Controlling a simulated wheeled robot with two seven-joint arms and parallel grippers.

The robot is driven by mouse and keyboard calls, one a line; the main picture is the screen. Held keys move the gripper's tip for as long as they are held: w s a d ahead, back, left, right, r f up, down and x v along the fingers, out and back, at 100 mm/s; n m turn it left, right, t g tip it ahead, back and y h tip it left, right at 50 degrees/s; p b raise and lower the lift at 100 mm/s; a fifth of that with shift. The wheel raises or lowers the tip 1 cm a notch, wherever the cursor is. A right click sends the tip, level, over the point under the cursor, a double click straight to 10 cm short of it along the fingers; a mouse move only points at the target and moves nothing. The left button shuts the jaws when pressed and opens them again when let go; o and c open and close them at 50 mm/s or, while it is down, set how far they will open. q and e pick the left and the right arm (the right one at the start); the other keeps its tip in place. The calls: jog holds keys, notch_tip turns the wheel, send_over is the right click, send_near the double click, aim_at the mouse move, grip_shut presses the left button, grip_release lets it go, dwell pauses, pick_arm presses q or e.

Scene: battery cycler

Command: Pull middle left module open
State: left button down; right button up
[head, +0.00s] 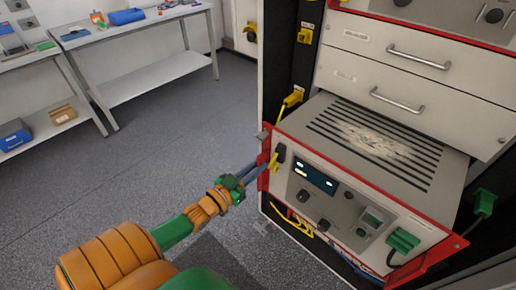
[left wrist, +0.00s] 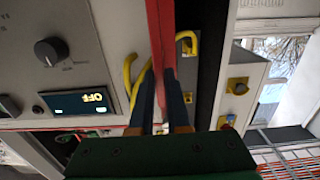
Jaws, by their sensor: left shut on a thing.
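The middle left module (head: 385,155) stands out from the rack, and its slotted grey top shows in the head view. Its front panel has a red frame, a dark display (head: 315,178), knobs and a green plug (head: 403,240). My left gripper (head: 264,168) is at the panel's left edge. It is shut on the red handle (head: 263,183), a red upright flange at that edge. In the left wrist view, the red handle (left wrist: 160,35) runs between the blue fingers of my left gripper (left wrist: 162,85). My right gripper is not in view.
Two closed white drawers (head: 385,98) with bar handles sit above the module. Yellow cables (head: 290,105) hang beside its left edge. A second green plug (head: 484,200) is at the right. Grey benches (head: 150,80) stand at the back left. The floor between is clear.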

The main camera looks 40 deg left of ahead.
pick_arm(q)
jog(key=shift+a+r, duration=0.1)
jog(key=shift+r, duration=0.15)
jog(key=c, duration=0.9)
grip_release()
jog(key=shift+s, duration=0.55)
jog(key=s, duration=0.7)
jog(key=shift+a, duration=0.3)
